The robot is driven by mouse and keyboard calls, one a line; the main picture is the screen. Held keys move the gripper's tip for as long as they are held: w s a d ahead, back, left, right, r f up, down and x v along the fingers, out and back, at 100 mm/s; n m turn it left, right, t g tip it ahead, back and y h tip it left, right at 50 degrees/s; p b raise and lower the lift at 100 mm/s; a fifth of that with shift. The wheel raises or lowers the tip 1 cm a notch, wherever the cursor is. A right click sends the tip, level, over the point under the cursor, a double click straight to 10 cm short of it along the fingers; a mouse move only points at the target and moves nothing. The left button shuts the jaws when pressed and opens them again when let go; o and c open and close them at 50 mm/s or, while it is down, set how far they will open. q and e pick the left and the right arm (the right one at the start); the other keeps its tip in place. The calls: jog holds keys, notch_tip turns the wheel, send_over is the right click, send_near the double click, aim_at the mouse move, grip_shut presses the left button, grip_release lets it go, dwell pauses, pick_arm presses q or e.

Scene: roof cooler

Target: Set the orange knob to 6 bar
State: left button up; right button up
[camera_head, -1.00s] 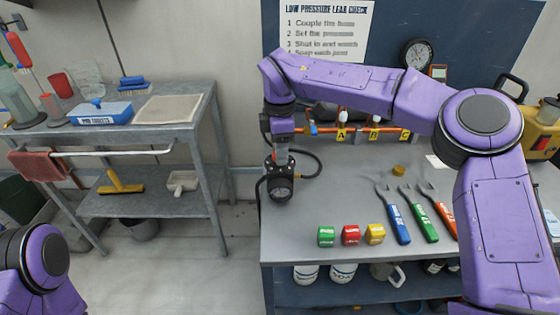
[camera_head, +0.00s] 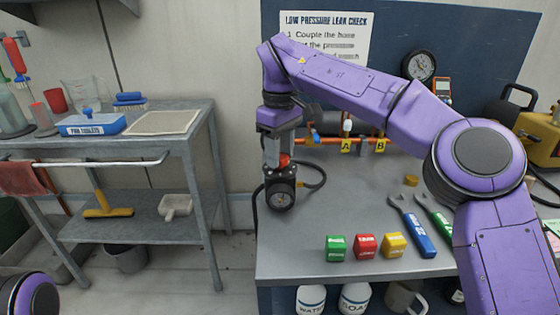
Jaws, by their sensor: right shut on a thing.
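The pressure regulator with its round dark gauge (camera_head: 281,195) stands near the left edge of the grey bench. The orange knob (camera_head: 285,160) sits on top of it, and only a small part shows between the fingers. My right gripper (camera_head: 278,158) points down from above and is shut on the knob. The gauge's needle and any scale around the knob are too small to read. My left gripper is out of view; only a piece of my left arm shows at the lower left.
Green, red and yellow blocks (camera_head: 365,246) and wrenches (camera_head: 412,228) lie on the bench (camera_head: 310,235). A black hose (camera_head: 318,180) curves beside the regulator. An orange pipe with valves (camera_head: 340,141) runs behind. A grey shelf cart (camera_head: 203,130) stands left, across a floor gap.

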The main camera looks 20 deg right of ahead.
jog(key=shift+m+b, duration=0.35)
jog(key=shift+m, duration=0.05)
jog(key=shift+r, duration=0.1)
jog(key=o, duration=1.1)
jog(key=shift+c, duration=0.2)
notch_tip(320, 180, up, 10)
jog(key=p, duration=0.5)
jog(key=shift+r, duration=0.25)
